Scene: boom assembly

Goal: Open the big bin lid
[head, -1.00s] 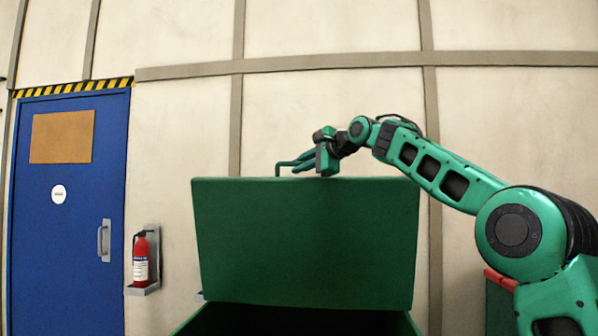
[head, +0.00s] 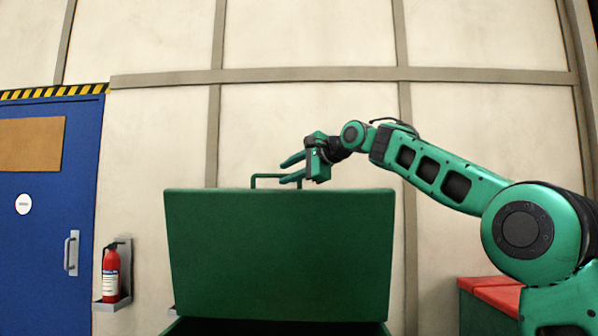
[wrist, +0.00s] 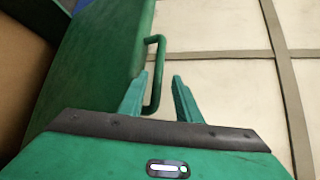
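The big bin lid (head: 278,255) is a dark green panel. It stands raised, close to upright, above the bin's dark opening (head: 275,327). A thin green handle (head: 268,177) rises from the lid's top edge; it also shows in the wrist view (wrist: 160,68). My gripper (head: 291,168) is at the right part of the handle. Its two fingers are spread apart. In the wrist view my gripper (wrist: 158,92) has the lower part of the handle between its fingers, nearer the left one. Whether a finger touches the handle I cannot tell.
A blue door (head: 45,220) and a red fire extinguisher (head: 111,272) on the wall are at left. A green box with a red top (head: 492,292) stands at lower right. A pale panelled wall (head: 300,120) is behind the lid.

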